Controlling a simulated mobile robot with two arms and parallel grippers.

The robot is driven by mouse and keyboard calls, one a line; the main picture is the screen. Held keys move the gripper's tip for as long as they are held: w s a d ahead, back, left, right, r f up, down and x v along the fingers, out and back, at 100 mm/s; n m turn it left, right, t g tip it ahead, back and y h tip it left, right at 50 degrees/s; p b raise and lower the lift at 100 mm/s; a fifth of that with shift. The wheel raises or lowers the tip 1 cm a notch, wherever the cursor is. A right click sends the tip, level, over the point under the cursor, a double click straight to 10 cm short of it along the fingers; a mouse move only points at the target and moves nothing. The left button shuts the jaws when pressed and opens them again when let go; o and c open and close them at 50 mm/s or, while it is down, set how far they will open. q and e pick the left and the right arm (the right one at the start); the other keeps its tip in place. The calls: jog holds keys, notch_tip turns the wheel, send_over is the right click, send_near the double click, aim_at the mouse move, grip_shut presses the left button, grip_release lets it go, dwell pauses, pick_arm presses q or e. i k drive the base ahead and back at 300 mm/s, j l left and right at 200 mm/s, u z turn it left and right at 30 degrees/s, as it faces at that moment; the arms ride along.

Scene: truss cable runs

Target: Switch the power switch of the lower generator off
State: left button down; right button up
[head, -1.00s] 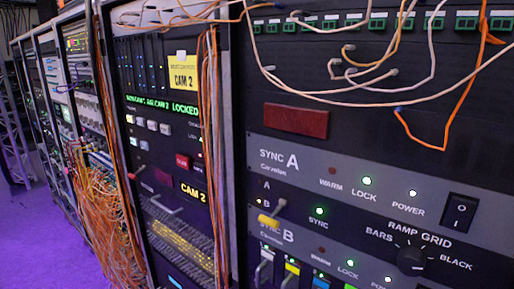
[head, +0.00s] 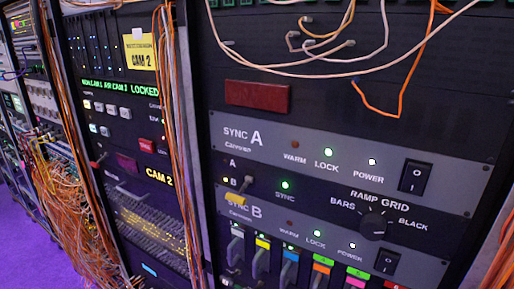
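Two grey generator panels are stacked in the rack at the right. The upper one is marked SYNC A (head: 257,138), with a black rocker power switch (head: 416,177) at its right end. The lower one is marked SYNC B (head: 243,213), with its own black rocker power switch (head: 386,264) at lower right. The lower POWER lamp (head: 352,245) is lit, as are its LOCK lamp (head: 316,233) and the upper LOCK lamp (head: 328,152). Which side of the lower switch is pressed is too small to tell. Neither of my grippers is in view.
A toggle lever with a yellowish tip (head: 237,192) and a RAMP GRID knob (head: 374,223) sit between the panels. Coloured plugs (head: 290,262) line up below SYNC B. Loose cables (head: 350,75) hang above, and orange bundles (head: 495,262) hang at lower right.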

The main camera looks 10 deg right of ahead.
aim_at(387, 262)
jog(key=k+l, duration=0.1)
jog(key=k, duration=0.45)
jog(key=k+l+z, duration=0.15)
jog(key=k, duration=0.4)
jog(key=k+l, duration=0.15)
jog(key=k, duration=0.4)
jog(key=k+l+z, duration=0.1)
jog(key=k, duration=0.4)
jog(key=l, duration=0.05)
